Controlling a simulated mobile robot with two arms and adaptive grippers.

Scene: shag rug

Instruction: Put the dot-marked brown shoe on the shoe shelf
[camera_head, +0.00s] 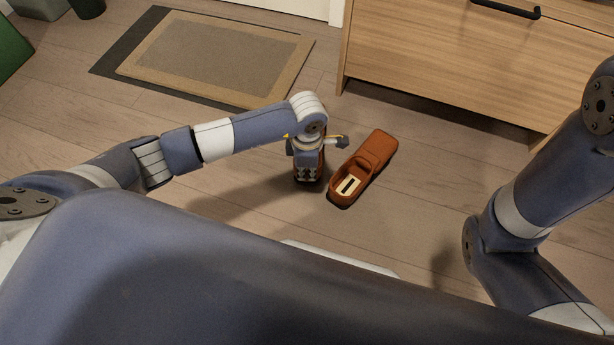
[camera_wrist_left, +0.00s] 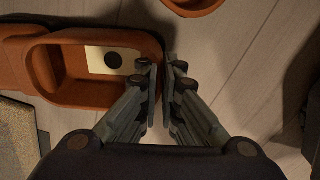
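The dot-marked brown shoe (camera_wrist_left: 95,96) fills the left of the left wrist view, with a black dot on its pale insole. In the head view my left gripper mostly hides it, and only a bit of brown shows. My left gripper (camera_head: 309,175) points down over it. In the left wrist view the fingertips (camera_wrist_left: 162,78) are close together, one on each side of the shoe's heel wall, and appear shut on it. I cannot tell whether it is off the floor. My right gripper is out of view; only its arm shows. I see no shoe shelf.
A second brown shoe (camera_head: 373,160) with a black bar on its insole lies just right of the left gripper. A wooden cabinet (camera_head: 430,60) with a black handle stands behind. A mat (camera_head: 215,58) lies at the back left. The floor around the shoes is clear.

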